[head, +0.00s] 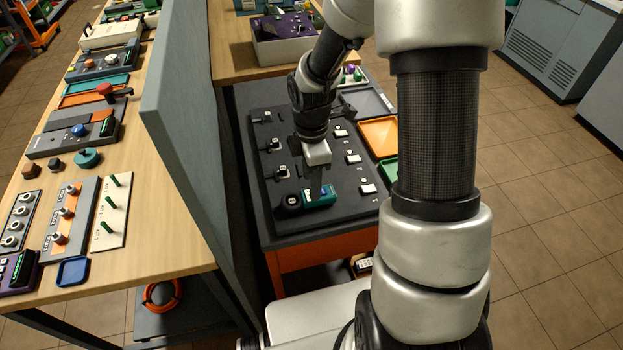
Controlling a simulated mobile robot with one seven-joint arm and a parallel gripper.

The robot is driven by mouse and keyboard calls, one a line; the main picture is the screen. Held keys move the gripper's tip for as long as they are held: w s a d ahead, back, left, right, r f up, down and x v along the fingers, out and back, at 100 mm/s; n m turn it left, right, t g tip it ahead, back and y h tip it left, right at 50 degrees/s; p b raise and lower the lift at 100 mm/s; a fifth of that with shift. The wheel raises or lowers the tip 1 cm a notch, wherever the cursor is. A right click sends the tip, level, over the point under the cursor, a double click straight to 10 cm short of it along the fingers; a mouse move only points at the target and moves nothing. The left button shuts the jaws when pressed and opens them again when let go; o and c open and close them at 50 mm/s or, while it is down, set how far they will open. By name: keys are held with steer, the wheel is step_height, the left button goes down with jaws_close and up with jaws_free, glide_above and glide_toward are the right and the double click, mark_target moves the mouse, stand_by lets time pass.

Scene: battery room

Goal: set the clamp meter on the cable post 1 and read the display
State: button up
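A teal and dark hand-held device, which looks like the clamp meter (325,198), lies at the near end of the dark board (318,222). A round black part (289,202) is at its left end; I cannot tell whether this is its jaw or a separate piece. My gripper (316,192) points down at the teal device, with its fingers at the device's body. One finger hides part of it, and the grip is unclear. Small dark posts (271,146) stand in a column on the board's left side; their numbers are too small to read. No display reading is legible.
Orange (380,137) and green (389,170) trays lie along the board's right side, partly behind my arm. A tall grey panel (190,130) stands close on the left, dividing off a wooden bench (110,255) with several devices. Open tiled floor (540,200) lies right.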

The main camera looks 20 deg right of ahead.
step_height(320, 180, up, 6)
steer(key=p, duration=0.4)
stand_by(0.6)
steer(key=s+d+r+m+t+h, duration=0.1)
steer(key=s+r+m, duration=0.1)
steer(key=r+m, duration=0.35)
steer(key=s+r+m+t, duration=0.1)
steer(key=s+r+m, duration=0.15)
steer(key=r, duration=0.65)
steer(key=s+a+r+m+t+y, duration=0.1)
steer(key=s+r+m+t, duration=0.2)
steer(key=s+r+m, duration=0.7)
steer(key=shift+s+r+t, duration=0.2)
steer(key=shift+s+t, duration=0.1)
steer(key=shift+s, duration=0.7)
